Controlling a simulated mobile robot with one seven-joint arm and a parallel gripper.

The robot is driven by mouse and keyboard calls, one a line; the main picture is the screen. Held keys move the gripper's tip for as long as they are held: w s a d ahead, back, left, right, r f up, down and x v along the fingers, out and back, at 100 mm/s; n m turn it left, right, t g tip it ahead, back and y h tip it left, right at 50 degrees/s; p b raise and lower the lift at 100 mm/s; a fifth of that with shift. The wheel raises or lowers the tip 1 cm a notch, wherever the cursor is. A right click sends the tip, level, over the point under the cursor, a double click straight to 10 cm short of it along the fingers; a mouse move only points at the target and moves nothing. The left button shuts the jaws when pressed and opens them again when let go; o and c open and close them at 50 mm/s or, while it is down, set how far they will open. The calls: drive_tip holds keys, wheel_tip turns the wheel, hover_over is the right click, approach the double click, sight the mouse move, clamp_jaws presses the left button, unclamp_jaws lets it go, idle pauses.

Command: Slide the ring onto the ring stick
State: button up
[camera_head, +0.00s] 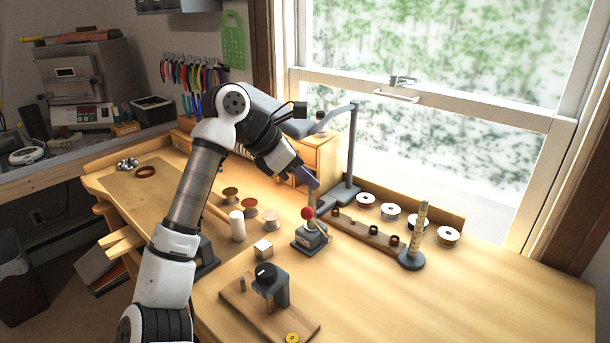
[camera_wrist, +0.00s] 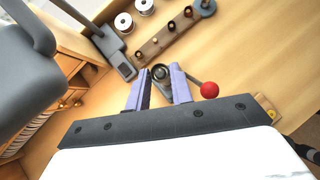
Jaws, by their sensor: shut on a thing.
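My gripper (camera_head: 312,186) is over the workbench, pointing down above a grey bench tool with a red ball knob (camera_head: 307,213). In the wrist view my gripper (camera_wrist: 161,73) has its two fingers a little apart, with a small dark round thing (camera_wrist: 160,72) between the tips. It looks like a ring, but it is too small to be sure. A pale tapered ring stick (camera_head: 422,222) stands upright on a round dark base to the right, clear of the gripper. Its base (camera_wrist: 205,6) shows at the top of the wrist view.
A wooden strip (camera_head: 354,226) with several small dark rings lies between the tool and the ring stick. White-rimmed spools (camera_head: 390,211) stand behind it. A lamp stand (camera_head: 351,150) rises close behind my gripper. A wooden block with a clamp (camera_head: 240,297) is in front; the right bench is clear.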

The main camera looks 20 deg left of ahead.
drive_tip(key=shift+r+p, duration=0.8)
drive_tip(key=shift+r, duration=0.75)
drive_tip(key=shift+d, duration=0.1)
